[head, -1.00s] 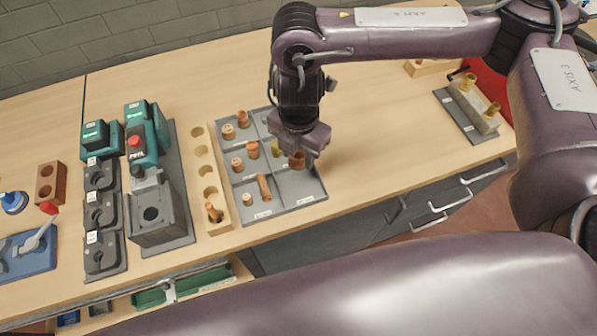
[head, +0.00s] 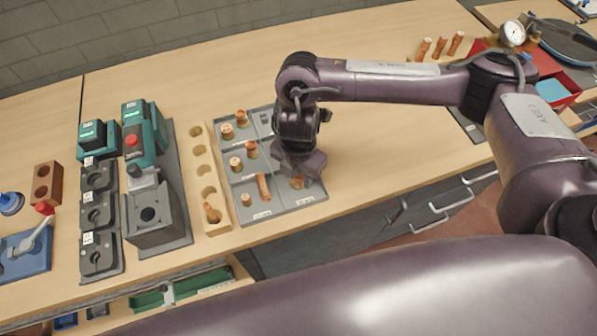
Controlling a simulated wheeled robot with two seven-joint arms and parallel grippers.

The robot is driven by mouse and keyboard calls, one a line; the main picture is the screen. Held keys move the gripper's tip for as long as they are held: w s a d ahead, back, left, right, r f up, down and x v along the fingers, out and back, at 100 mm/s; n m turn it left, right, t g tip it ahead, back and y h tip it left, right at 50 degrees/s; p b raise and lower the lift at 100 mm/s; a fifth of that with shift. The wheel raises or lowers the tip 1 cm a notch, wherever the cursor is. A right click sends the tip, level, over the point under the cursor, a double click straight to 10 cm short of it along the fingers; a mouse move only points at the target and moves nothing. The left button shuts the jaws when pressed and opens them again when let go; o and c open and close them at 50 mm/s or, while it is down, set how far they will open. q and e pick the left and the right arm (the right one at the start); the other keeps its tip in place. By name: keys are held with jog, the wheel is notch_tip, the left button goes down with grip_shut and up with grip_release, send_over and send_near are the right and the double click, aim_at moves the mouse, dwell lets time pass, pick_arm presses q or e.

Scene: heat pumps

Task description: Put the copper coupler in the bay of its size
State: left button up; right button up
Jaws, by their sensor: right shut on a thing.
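The copper coupler (head: 295,183) is between the fingers of my right gripper (head: 298,177), mostly hidden by them. The gripper is shut on it and points down over the front right bay of the grey divided tray (head: 285,212). I cannot tell whether the coupler touches the tray floor. Other bays hold copper fittings: short ones at the back left (head: 227,131) and middle left (head: 236,164), and a longer one lying at the front (head: 263,187). The gripper and wrist hide part of the tray's right column. My left gripper is not in view.
Left of the tray is a wooden block with round holes (head: 203,168), one holding a copper piece. Further left stand a grey machine (head: 150,212) and teal devices (head: 133,140). Copper fittings (head: 440,46) and a red tray (head: 560,95) are at the back right.

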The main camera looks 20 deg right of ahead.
jog(key=o, duration=0.7)
jog(key=shift+f, duration=0.1)
notch_tip(320, 180, up, 12)
jog(key=shift+r+p, duration=0.15)
jog(key=shift+p, duration=0.3)
